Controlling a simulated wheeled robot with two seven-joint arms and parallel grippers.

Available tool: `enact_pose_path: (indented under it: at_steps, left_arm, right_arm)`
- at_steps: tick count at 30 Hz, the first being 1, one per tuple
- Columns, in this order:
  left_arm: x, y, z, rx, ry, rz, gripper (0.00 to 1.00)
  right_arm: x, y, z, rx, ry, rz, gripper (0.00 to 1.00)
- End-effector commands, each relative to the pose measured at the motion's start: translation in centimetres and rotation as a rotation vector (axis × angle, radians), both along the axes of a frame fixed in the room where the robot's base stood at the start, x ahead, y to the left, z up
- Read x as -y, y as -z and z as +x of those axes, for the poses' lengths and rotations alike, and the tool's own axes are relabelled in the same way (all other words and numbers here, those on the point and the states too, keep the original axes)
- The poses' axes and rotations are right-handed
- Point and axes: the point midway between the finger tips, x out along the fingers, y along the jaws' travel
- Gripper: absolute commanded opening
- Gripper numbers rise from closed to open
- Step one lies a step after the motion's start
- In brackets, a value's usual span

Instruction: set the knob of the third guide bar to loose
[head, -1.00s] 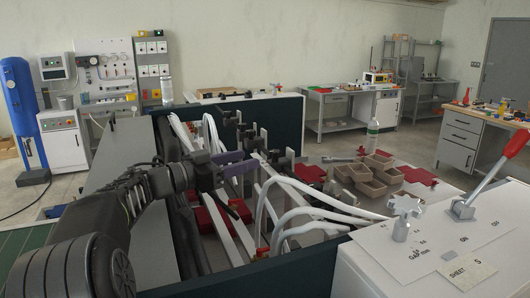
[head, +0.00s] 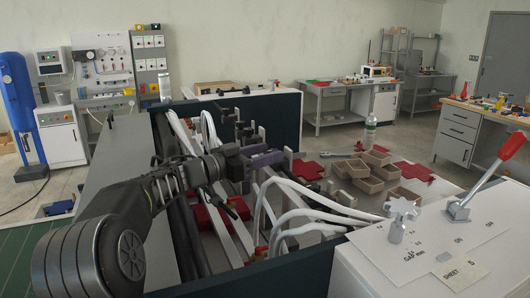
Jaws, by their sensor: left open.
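Several guide bars stand in a row inside the dark-walled box former (head: 285,118), with dark knobs and clamps along them. One dark knob piece (head: 228,114) shows clear toward the far end of the row. My left gripper (head: 268,159), with purple fingers, is over the nearer part of the row, close to the clamps there. Its jaws are open. The gripper and wrist hide part of the row, so I cannot tell which knob is between or beside the fingers, or how it is set. I cannot see contact. My right gripper is out of view.
White curved hoses (head: 300,190) arch close to the gripper on its near right side. A white panel with a star knob (head: 402,212) and a red-handled lever (head: 485,180) stands at the right. Brown bins (head: 367,178) and a bottle (head: 370,132) are beyond the hoses.

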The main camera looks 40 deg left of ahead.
Motion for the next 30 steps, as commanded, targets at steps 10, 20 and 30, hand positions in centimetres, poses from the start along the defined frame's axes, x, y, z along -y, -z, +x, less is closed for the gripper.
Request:
enact_pose_path:
  at_steps: [10,20,30]
  left_arm:
    - [-0.01,0.01,-0.04,0.0,0.0,0.0,0.3]
    - [-0.01,0.01,-0.05,0.0,0.0,0.0,0.03]
    - [0.02,0.02,-0.06,0.0,-0.004,0.001,0.0]
  right_arm:
    - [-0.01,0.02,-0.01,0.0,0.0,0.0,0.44]
    - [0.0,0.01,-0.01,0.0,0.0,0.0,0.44]
    - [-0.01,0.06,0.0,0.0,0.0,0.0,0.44]
